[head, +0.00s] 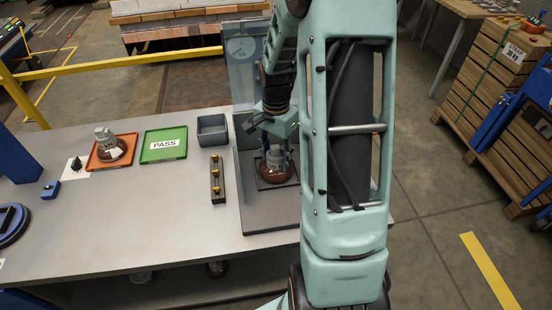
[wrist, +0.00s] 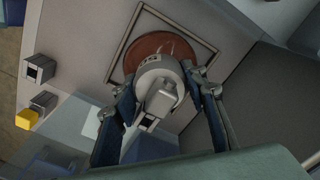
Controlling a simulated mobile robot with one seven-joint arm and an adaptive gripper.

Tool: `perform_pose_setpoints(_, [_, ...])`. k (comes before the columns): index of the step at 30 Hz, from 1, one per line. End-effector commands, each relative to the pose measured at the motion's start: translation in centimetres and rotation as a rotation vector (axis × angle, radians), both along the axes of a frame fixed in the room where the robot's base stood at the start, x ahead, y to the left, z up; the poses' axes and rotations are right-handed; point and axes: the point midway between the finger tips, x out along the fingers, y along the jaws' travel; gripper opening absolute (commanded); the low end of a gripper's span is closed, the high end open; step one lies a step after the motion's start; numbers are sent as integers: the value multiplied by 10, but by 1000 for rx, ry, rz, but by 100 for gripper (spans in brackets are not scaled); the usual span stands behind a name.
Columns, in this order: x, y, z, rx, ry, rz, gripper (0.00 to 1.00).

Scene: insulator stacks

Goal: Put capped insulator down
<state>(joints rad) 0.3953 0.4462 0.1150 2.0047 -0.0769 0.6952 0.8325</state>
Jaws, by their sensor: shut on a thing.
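The capped insulator (head: 276,166) has a brown disc and a grey metal cap. It stands upright within the square frame (head: 262,185) on the grey stand at the right end of the table. My gripper (head: 279,150) is shut on its cap from above. In the wrist view, my gripper's fingers (wrist: 166,106) lie on both sides of the grey cap, and the insulator's brown disc (wrist: 168,46) shows beyond it, over the square frame. I cannot tell whether the disc touches the surface there.
An orange tray (head: 91,164) holds another insulator (head: 106,144). Left of the stand are a green PASS tray (head: 148,157), a grey bin (head: 212,130) and a dark bar with yellow knobs (head: 217,179). The table's front middle is clear.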

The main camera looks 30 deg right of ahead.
Motion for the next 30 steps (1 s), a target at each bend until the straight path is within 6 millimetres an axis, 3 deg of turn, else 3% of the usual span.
perform_pose_setpoints(8, [1,-1,-2,-2,-3,-1,0])
perform_pose_setpoints(9, [0,0,-2,-1,0,-1,43])
perform_pose_setpoints(13, [0,0,-2,0,0,-1,57])
perform_pose_setpoints(23, [0,0,1,-1,0,0,57])
perform_pose_setpoints(26, [1,0,10,-2,-3,0,57])
perform_pose_setpoints(30, [1,-1,38,-3,-6,-1,57])
